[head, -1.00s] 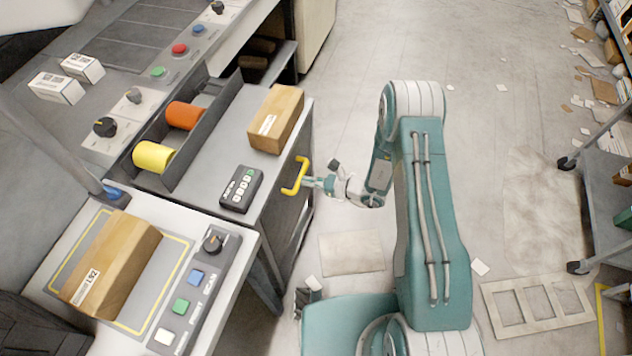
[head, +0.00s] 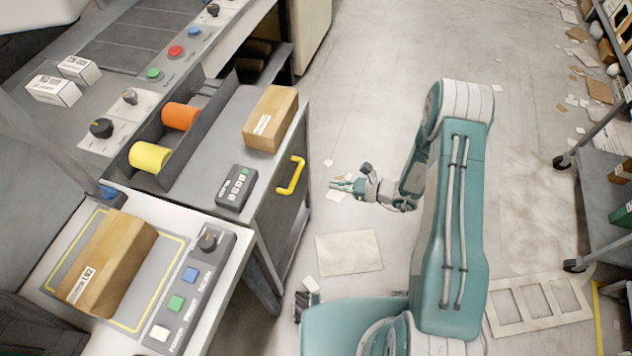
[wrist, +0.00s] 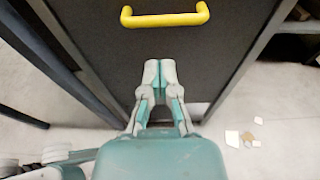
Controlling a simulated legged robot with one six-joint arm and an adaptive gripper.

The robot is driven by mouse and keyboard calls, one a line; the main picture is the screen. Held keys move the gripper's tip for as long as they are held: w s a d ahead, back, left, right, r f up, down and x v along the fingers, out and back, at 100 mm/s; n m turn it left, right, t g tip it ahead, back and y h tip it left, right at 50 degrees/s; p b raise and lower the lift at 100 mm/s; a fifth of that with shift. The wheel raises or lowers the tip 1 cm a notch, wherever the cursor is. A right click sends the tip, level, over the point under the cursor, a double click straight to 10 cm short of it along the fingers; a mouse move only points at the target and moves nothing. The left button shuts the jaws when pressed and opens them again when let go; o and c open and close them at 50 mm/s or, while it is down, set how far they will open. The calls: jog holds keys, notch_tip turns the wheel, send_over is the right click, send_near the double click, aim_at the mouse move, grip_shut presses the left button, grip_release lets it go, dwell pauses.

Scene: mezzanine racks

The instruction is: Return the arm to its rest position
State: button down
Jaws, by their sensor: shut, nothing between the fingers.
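My gripper (head: 342,185) is shut and empty. It hangs over open floor to the right of the drawer cabinet in the head view. In the wrist view my gripper (wrist: 160,72) points at the dark drawer front (wrist: 125,60), with its fingertips together. The yellow handle (head: 291,175) is on the cabinet's front, to the left of my gripper and apart from it. The handle also shows in the wrist view (wrist: 165,19), beyond the fingertips. The drawer looks closed. My arm is bent, its upper link upright.
A cardboard box (head: 270,118) and a dark keypad (head: 236,187) sit on the cabinet top. Another box (head: 105,265) lies on the scale bench at the left. A grey cart (head: 595,190) stands at the right.

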jog(key=v, duration=0.4)
jog(key=shift+s+a, duration=0.1)
jog(key=shift+s, duration=0.05)
jog(key=shift+r, duration=0.15)
jog(key=s+a+r+n+g+h, duration=0.1)
jog(key=s+r+n+g+h, duration=0.2)
jog(key=r+n, duration=0.5)
jog(key=s+r+n+g+h, duration=0.2)
jog(key=s+r+n+g, duration=0.15)
jog(key=r, duration=0.95)
jog(key=s+d+r+n+t+h, duration=0.3)
jog(key=s+r+n+h, duration=0.2)
jog(key=s+r, duration=0.2)
jog(key=s+d+r+n+t+h, duration=0.4)
jog(key=s+r, duration=0.3)
jog(key=r, duration=0.2)
jog(key=shift+d+n+h, duration=0.2)
jog(key=shift+n+h, duration=0.3)
jog(key=shift+n, duration=0.05)
jog(key=shift+s+a+t, duration=0.1)
jog(key=shift+a+t, duration=0.05)
jog(key=shift+t, duration=0.1)
